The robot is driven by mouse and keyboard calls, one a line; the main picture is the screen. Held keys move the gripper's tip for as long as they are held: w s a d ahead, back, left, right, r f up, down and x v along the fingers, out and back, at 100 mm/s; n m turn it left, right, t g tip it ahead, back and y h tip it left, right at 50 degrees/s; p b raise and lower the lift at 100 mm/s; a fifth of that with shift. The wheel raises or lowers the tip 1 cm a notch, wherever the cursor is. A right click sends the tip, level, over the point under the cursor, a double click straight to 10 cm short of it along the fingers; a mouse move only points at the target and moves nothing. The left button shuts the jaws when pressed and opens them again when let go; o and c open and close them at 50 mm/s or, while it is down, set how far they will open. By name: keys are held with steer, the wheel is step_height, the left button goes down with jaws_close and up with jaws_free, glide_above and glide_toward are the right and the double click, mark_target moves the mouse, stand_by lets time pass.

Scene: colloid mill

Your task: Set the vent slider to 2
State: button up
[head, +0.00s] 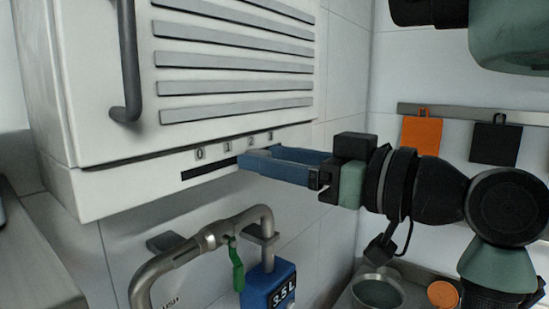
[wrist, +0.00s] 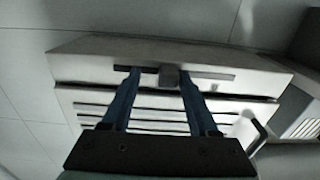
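The vent slider's dark slot (head: 208,168) runs along the cabinet's lower front strip, under the marks 0, 1, 2 and 3. The slider's grey knob (wrist: 170,76) shows in the wrist view, near the middle of the slot. In the head view the knob is hidden behind my fingers. My gripper (head: 260,155) has blue fingers reaching to the strip below marks 2 and 3. In the wrist view my gripper (wrist: 160,73) is open, with one finger on each side of the knob. The right finger is close to the knob; contact is unclear. A gap shows at the left finger.
The white cabinet (head: 90,75) has slats and a grey handle (head: 129,65) above the strip. Below are a metal pipe (head: 185,254), a green lever (head: 236,265) and a blue box (head: 262,284). Orange (head: 421,137) and black (head: 495,143) boards hang at right.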

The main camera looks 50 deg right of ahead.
steer(key=s+b, duration=0.5)
steer(key=s, duration=0.8)
steer(key=shift+d, duration=0.45)
steer(key=w+a+p, duration=0.1)
steer(key=w+p, duration=0.4)
steer(key=w, duration=0.7)
steer(key=shift+a, duration=0.4)
steer(key=shift+c, duration=0.2)
jaws_close()
